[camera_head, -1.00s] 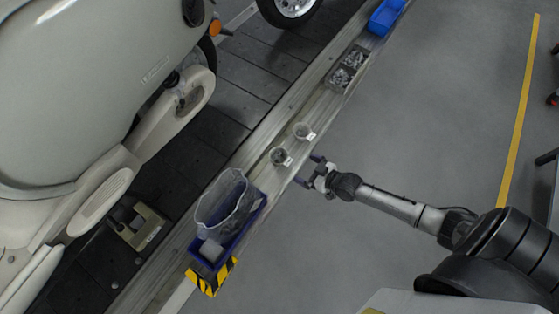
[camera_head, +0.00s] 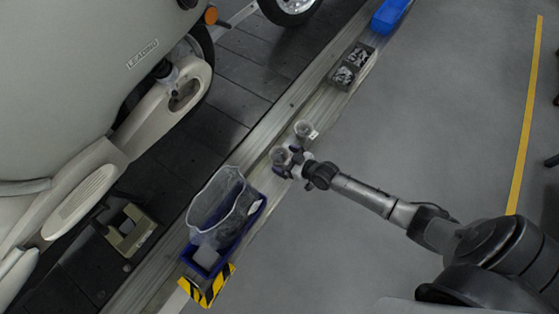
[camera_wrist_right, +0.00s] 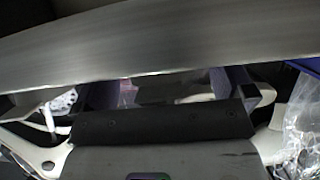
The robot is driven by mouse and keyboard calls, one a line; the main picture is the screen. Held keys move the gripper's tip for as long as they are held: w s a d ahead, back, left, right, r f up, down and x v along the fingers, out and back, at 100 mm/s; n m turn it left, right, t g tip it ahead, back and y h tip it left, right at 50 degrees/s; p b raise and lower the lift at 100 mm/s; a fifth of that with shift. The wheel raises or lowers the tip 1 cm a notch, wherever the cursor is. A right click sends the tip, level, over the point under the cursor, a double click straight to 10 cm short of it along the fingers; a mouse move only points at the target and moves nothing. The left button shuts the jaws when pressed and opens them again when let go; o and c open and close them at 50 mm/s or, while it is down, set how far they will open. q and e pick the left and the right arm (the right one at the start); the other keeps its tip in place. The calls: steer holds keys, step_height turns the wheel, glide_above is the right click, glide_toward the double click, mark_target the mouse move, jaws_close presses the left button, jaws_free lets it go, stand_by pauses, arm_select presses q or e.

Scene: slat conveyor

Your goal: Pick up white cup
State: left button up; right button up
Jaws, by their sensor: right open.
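My left gripper is not in view.
A blue bin (camera_head: 224,252) with a clear plastic bag (camera_head: 222,200) stands on the ledge (camera_head: 262,140) nearer me. A pale vehicle body (camera_head: 70,80) is at left.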

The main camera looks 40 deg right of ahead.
steer(key=shift+w+f, duration=0.1)
steer(key=shift+w, duration=0.15)
steer(key=shift+c, duration=0.6)
steer(key=c, duration=0.7)
steer(key=shift+r, duration=0.2)
